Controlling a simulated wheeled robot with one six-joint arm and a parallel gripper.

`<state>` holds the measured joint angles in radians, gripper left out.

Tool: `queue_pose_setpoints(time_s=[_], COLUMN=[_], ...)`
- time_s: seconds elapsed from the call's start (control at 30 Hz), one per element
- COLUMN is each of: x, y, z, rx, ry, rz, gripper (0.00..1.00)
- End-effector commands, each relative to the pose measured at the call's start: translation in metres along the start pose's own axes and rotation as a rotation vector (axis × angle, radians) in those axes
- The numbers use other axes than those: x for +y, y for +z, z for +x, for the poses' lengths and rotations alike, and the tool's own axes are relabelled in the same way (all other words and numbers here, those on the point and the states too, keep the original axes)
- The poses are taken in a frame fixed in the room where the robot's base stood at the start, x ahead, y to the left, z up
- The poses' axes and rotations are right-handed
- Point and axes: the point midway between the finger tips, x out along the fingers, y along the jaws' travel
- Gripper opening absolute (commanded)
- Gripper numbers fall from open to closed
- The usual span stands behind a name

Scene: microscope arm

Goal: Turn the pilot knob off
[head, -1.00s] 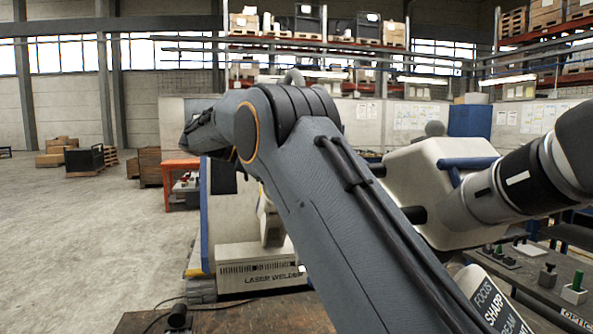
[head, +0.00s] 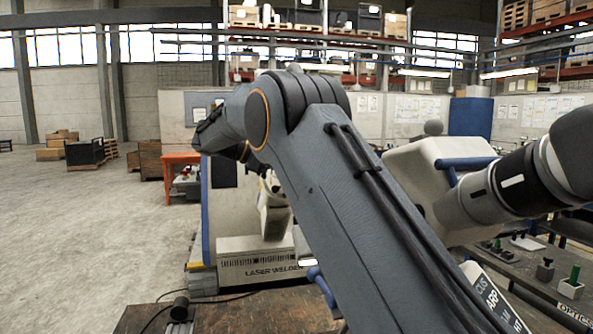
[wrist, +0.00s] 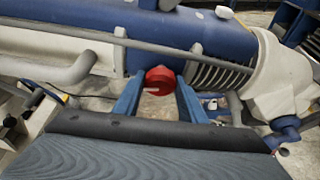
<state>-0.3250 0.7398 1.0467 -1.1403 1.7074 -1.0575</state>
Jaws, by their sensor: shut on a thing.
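A red knob (wrist: 160,82) with a pale mark on its face shows in the middle of the wrist view, in front of a blue cylindrical body (wrist: 215,38). My gripper (wrist: 160,78) has two blue fingers, one on each side of the knob. The fingers are shut on the knob at their tips. The pale mark lies roughly level in the wrist view. In the head view my arm covers the middle of the picture, and neither the gripper nor the red knob can be made out there.
A grey rod (wrist: 170,48) crosses just above the knob, with a ribbed section (wrist: 215,75) to the right. In the head view a laser welder (head: 262,262) stands behind my arm. A bench with small parts (head: 540,285) is at the right. Open floor lies at the left.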

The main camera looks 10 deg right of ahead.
Motion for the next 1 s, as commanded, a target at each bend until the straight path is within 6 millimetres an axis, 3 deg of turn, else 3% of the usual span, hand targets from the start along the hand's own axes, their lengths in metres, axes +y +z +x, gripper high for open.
queue_pose_setpoints(time_s=[0.37,1.0], x=[-0.0008,-0.0023], y=[-0.0024,-0.0061], z=[0.0008,0.0022], rx=[0.000,0.001], ry=[0.065,0.293], rz=[0.155,0.707], gripper=[0.15,0.15])
